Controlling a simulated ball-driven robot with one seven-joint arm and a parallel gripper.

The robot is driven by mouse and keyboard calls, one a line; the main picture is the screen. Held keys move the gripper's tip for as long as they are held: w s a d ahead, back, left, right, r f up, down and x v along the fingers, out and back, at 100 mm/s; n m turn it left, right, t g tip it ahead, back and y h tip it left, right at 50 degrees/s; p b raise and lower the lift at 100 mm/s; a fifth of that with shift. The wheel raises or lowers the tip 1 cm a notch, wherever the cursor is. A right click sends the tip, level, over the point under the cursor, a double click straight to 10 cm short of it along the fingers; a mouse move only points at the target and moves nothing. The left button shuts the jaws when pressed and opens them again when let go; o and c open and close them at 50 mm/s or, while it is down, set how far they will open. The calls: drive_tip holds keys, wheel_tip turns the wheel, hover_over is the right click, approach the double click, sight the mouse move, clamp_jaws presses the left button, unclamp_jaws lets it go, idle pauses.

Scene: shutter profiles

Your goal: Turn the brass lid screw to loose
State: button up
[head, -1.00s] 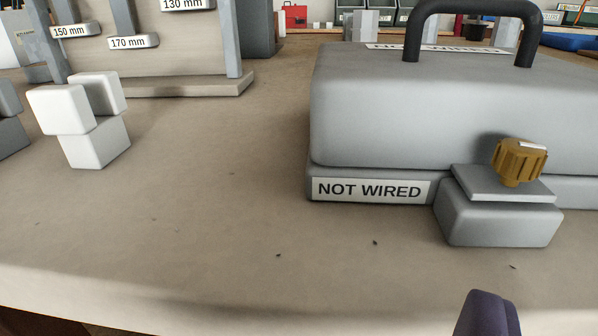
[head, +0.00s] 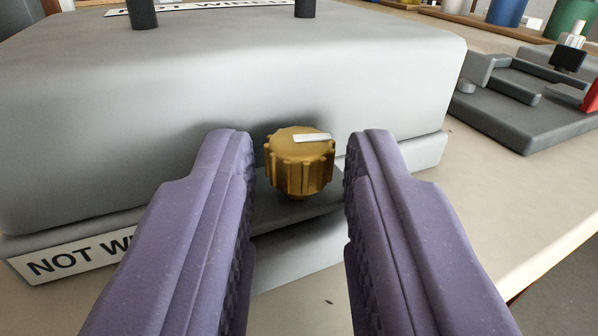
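The brass lid screw (head: 299,165) is a ribbed knob with a white pointer bar on top, in the middle of the head view. The bar points to the right. The screw stands over a grey plate at the front of the grey box (head: 220,75). My gripper (head: 298,150) is open, with one purple finger on each side of the screw. A gap shows between each finger and the screw. The fingers hide part of the plate and of the "NOT WIRED" label (head: 75,255). No loose marking is visible.
The dark posts of the box's handle (head: 143,12) rise at the top. A dark grey fixture (head: 530,105) with a red part lies on the bench to the right. Bare bench (head: 480,225) shows at the right front, with its edge beyond.

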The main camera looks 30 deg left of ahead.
clamp_jaws()
drive_tip(key=y+b, duration=0.1)
drive_tip(key=n+g+y+b, duration=0.1)
drive_tip(key=shift+w+d+f+n+b, duration=0.2)
drive_tip(key=shift+f+n+b, duration=0.1)
drive_tip(key=shift+b, duration=0.1)
drive_tip(key=shift+d+n+g+y+b, duration=0.15)
drive_tip(key=shift+n+g+y+b, duration=0.65)
drive_tip(key=shift+g+y+b, duration=0.3)
drive_tip(key=n+g+y+b, duration=0.1)
drive_tip(key=n+g, duration=0.1)
drive_tip(key=w+n+g+y+b, duration=0.1)
drive_tip(key=n+g+y+b, duration=0.1)
drive_tip(key=g, duration=0.1)
drive_tip(key=shift+d+r+g+y, duration=0.1)
drive_tip(key=shift+d+g+y, duration=0.1)
drive_tip(key=shift+g+y, duration=0.1)
drive_tip(key=shift+w+d+r+n+g+y+b, duration=0.15)
drive_tip(key=shift+n+g+y+b, duration=0.2)
drive_tip(key=shift+n+g+b, duration=0.7)
drive_tip(key=shift+w+a+n+g+y+b, duration=0.15)
drive_tip(key=shift+n+g+y+b, duration=0.25)
drive_tip(key=shift+n+g, duration=1.25)
drive_tip(key=shift+d+m+g, duration=0.1)
drive_tip(key=shift+m+g, duration=0.2)
drive_tip(key=shift+g, duration=0.3)
